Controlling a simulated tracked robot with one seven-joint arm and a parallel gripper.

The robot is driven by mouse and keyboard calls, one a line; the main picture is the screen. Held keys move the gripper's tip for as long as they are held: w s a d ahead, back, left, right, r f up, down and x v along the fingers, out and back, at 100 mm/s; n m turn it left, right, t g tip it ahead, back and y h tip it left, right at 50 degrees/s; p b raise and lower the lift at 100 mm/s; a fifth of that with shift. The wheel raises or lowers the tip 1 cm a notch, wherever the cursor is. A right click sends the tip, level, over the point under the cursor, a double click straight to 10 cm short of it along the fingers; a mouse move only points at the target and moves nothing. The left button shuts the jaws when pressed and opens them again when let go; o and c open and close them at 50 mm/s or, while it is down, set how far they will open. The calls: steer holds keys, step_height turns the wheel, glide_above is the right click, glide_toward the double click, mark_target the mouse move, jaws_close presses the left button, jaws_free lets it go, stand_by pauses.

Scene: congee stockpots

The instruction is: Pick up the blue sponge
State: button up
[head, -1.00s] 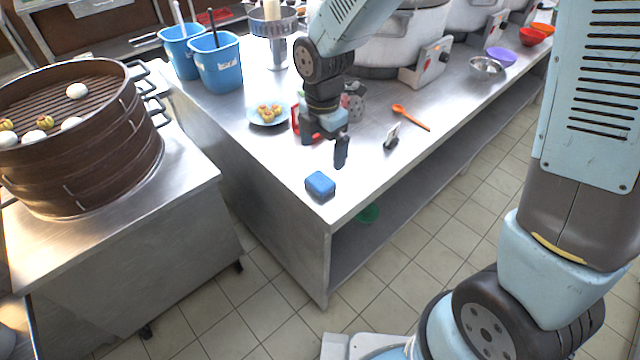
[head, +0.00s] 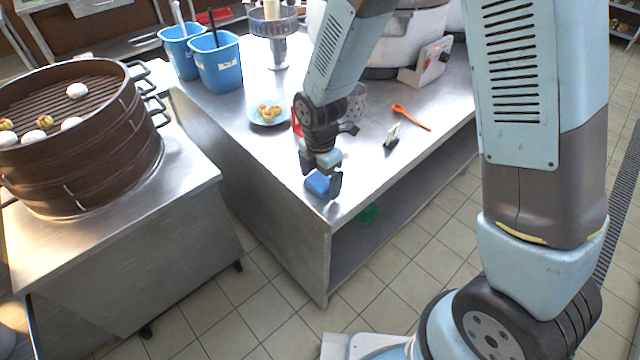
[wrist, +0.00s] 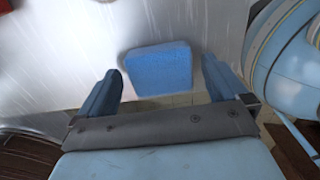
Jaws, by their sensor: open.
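The blue sponge (head: 317,184) lies near the front corner of the steel counter (head: 272,150). My gripper (head: 322,188) is just above it in the head view, and one finger hides part of the sponge. In the wrist view the sponge (wrist: 158,69) sits between and a little beyond the two fingertips of my gripper (wrist: 161,80), which are spread wide. There is a gap on both sides of the sponge, and nothing is held. I cannot tell the exact height of the fingers above the counter.
A plate with food (head: 268,113) and an orange spoon (head: 411,117) lie further back on the counter. A small dark-based holder (head: 392,136) stands right of my gripper. Blue bins (head: 216,62) and a large pot (head: 385,45) stand behind. A bamboo steamer (head: 85,150) is at left.

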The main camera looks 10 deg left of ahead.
steer(key=shift+f, duration=0.1)
steer(key=c, duration=1.1)
steer(key=shift+c, duration=0.2)
steer(key=shift+r, duration=0.4)
step_height(320, 180, up, 2)
steer(key=shift+r, duration=0.15)
steer(key=s+d+r, duration=0.7)
steer(key=s+r, duration=0.3)
steer(key=s, duration=0.2)
steer(key=shift+d, duration=0.15)
